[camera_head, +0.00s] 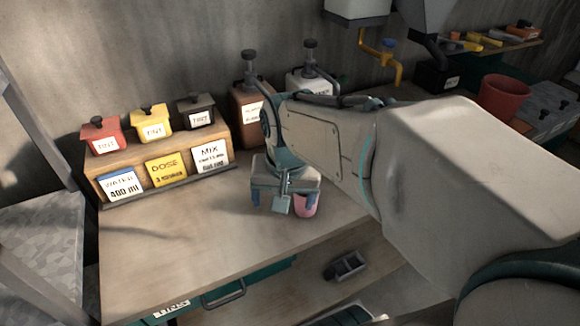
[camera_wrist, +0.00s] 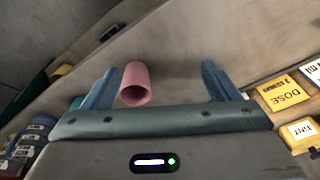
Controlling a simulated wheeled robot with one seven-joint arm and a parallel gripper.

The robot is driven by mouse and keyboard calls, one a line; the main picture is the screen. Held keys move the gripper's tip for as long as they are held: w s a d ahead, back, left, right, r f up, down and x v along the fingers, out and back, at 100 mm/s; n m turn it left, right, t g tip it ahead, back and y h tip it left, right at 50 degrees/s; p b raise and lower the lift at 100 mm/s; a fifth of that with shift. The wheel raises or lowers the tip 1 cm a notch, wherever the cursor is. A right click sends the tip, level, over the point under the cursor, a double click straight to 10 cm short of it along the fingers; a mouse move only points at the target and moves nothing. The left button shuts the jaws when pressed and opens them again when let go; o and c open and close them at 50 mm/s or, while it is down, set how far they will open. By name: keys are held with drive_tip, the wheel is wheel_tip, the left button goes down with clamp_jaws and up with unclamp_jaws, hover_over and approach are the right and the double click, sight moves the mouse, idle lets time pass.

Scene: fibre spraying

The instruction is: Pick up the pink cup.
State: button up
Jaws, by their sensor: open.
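The pink cup (camera_head: 306,205) stands on the wooden worktop (camera_head: 225,243), partly hidden behind my gripper (camera_head: 283,205) in the head view. In the wrist view the pink cup (camera_wrist: 135,84) lies between the two blue fingers of my gripper (camera_wrist: 158,85), close to the left finger and well away from the right one. Its open mouth faces the camera. The gripper is open and holds nothing. I cannot tell whether the left finger touches the cup.
A wooden rack (camera_head: 158,160) with red, yellow and black tint boxes stands at the back left. Brown and white pump bottles (camera_head: 248,105) stand behind my gripper. A red bucket (camera_head: 503,97) is at the back right. The worktop's front left is clear.

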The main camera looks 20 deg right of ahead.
drive_tip(key=w+d+r+m+g+p, duration=0.1)
drive_tip(key=w+d+m+g, duration=0.1)
drive_tip(key=w+d+m, duration=0.85)
drive_tip(key=f, duration=0.4)
drive_tip(key=s+f+m, duration=0.1)
drive_tip(key=f, duration=0.4)
drive_tip(key=s+f+m+p, duration=0.1)
drive_tip(key=f, duration=0.3)
drive_tip(key=shift+a+f, duration=0.3)
drive_tip(key=shift+a, duration=0.1)
drive_tip(key=c, duration=1)
